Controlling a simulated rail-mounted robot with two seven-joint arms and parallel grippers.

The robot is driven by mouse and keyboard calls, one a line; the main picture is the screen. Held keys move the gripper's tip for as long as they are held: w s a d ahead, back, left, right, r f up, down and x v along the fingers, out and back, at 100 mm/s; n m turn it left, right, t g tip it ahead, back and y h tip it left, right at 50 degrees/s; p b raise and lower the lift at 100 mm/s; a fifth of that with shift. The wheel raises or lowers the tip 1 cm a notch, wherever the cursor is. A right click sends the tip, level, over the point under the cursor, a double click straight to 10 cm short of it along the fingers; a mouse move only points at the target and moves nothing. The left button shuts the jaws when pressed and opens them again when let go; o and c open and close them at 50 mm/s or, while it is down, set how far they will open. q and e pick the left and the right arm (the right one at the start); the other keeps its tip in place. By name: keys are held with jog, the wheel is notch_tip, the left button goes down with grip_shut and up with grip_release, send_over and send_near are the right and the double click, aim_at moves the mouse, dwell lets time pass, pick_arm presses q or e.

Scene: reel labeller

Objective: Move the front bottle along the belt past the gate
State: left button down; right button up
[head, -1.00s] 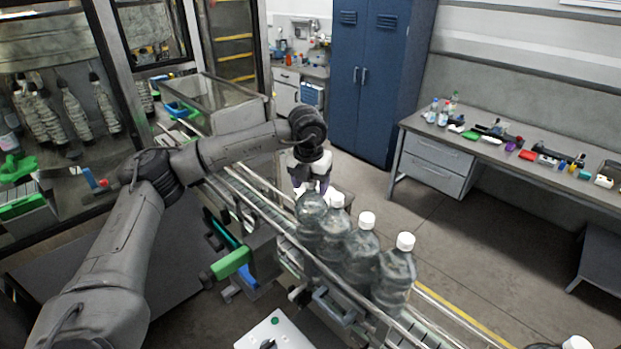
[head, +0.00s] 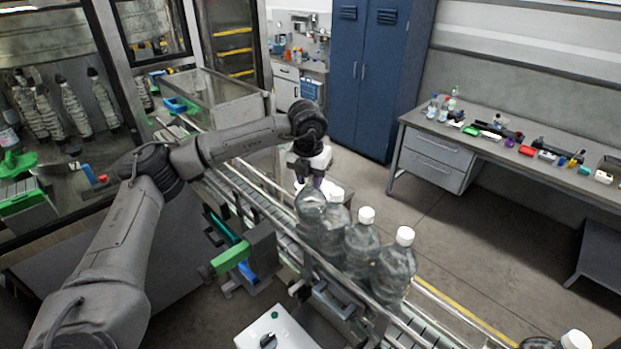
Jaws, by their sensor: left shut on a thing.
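Several clear bottles with white caps stand upright in a close row on the conveyor belt (head: 237,198). The front bottle (head: 309,212) is at the far-left end of the row. My left gripper (head: 310,182) is over its top, pointing down and shut on it; the fingers and cap are partly hidden. The other bottles in the row, such as the rightmost one (head: 392,272), stand behind it toward the lower right. A green and blue mechanism (head: 235,255) sits at the belt's near side; I cannot tell whether it is the gate.
Metal guide rails (head: 430,300) run along the belt. The belt's stretch up-left of the bottles looks clear. A grey control box (head: 272,330) stands at the front. A workbench (head: 480,145) stands at the right.

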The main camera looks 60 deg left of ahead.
pick_arm(q)
jog(key=shift+r, duration=0.1)
dwell(0.4)
jog(key=shift+r, duration=0.15)
jog(key=shift+r+p, duration=0.25)
jog(key=shift+p, duration=0.1)
jog(key=shift+s+a, duration=0.15)
jog(key=shift+a, duration=0.45)
jog(key=shift+s+a, duration=0.15)
jog(key=shift+a, duration=0.45)
jog(key=s+a+p, duration=0.3)
jog(key=s+a, duration=0.1)
jog(key=a, duration=1.3)
jog(key=shift+s+p, duration=0.15)
jog(key=shift+p, duration=0.25)
jog(key=shift+f, duration=0.4)
dwell(0.6)
